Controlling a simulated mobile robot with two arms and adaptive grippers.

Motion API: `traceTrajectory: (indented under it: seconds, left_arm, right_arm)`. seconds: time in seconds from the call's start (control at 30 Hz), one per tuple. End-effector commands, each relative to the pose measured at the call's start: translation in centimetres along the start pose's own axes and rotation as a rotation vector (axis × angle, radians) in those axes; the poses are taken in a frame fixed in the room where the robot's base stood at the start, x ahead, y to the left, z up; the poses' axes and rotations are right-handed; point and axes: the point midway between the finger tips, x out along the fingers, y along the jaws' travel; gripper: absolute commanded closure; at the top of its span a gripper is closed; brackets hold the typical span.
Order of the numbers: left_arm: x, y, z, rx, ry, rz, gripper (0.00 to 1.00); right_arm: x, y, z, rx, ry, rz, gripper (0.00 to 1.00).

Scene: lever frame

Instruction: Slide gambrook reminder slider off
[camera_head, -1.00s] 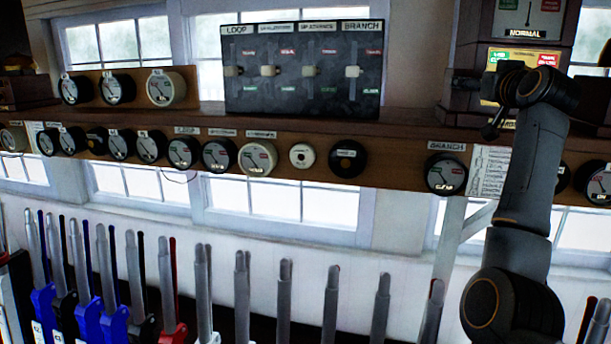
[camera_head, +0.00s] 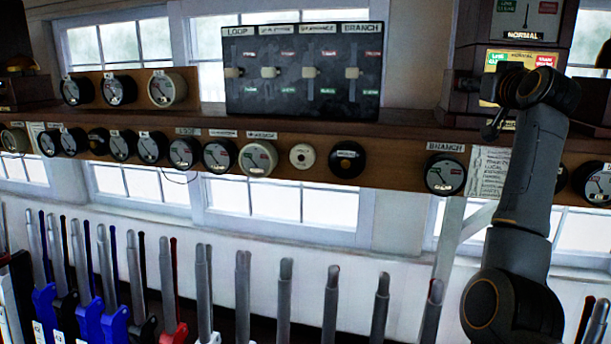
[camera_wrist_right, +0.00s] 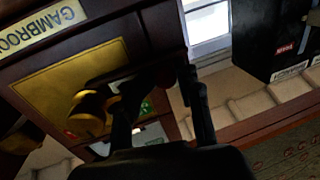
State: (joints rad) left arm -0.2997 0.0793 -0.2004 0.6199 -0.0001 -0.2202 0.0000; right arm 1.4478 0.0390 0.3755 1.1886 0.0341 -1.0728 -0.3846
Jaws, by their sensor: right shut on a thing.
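The Gambrook block instrument (camera_head: 498,58) is a dark wooden case with a yellow plate, at the right of the shelf in the head view. In the right wrist view its name label (camera_wrist_right: 45,26) and yellow plate (camera_wrist_right: 70,80) show at a tilt, with a brass knob (camera_wrist_right: 88,112) on the plate. My right gripper (camera_head: 492,128) is at the lower front of the case. In the wrist view its dark fingers (camera_wrist_right: 160,110) reach over the case's edge, shut on the reminder slider, which they mostly hide. My left gripper is not in view.
A black panel (camera_head: 335,95) with several pale slider knobs stands left of the case. Round dials and plungers line the shelf front (camera_head: 400,150). A row of tall levers (camera_head: 243,290) stands below. The shelf top between panel and case is clear.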

Motion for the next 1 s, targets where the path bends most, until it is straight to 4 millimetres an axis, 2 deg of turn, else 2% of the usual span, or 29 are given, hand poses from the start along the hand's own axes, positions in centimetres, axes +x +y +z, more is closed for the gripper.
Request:
traceTrajectory:
  seconds: [0.33,1.0]
  left_arm:
    - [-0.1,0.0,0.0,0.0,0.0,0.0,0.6]
    - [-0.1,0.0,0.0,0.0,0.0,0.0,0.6]
  right_arm:
    - [-0.1,-0.2,-0.5,0.001,0.011,0.0,0.89]
    - [0.3,-2.1,-0.7,0.002,0.015,0.0,0.89]
